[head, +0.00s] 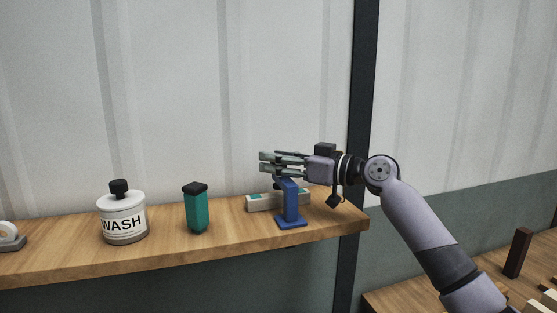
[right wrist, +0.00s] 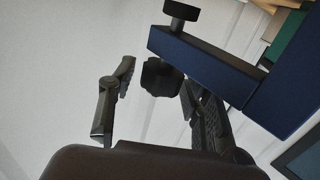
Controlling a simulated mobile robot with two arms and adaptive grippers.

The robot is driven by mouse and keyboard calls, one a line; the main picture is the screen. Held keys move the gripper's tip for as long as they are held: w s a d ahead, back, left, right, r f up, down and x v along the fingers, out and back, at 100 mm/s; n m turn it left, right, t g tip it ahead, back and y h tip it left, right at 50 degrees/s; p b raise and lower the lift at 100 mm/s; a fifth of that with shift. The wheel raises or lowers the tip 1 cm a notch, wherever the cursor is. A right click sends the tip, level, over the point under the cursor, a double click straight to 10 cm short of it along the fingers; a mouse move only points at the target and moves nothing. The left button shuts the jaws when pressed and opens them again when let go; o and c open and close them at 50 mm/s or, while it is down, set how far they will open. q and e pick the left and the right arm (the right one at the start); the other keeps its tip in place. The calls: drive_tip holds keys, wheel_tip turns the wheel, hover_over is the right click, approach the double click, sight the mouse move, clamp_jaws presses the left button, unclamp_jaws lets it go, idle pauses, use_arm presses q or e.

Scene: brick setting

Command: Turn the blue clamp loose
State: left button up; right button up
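The blue clamp (head: 290,204) stands upright on the wooden shelf near its right end. In the right wrist view its blue arm (right wrist: 205,66) runs diagonally, with a black knob (right wrist: 161,77) on one side and a smaller black disc (right wrist: 181,10) on the other. My right gripper (head: 263,162) reaches in from the right, level, just above the top of the clamp. In the wrist view its fingers (right wrist: 157,82) are apart, one on each side of the black knob. A gap shows at the left finger; I cannot tell whether the right finger touches. My left gripper is out of view.
On the shelf (head: 65,262), a grey and teal box (head: 262,203) lies behind the clamp. A teal bottle (head: 196,210), a white WASH bottle (head: 123,216) and a tape dispenser (head: 10,238) stand to the left. A dark post (head: 361,100) rises at the shelf's right end.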

drive_tip(key=shift+o, duration=0.3)
drive_tip(key=shift+d, duration=0.1)
drive_tip(key=v, duration=1.2)
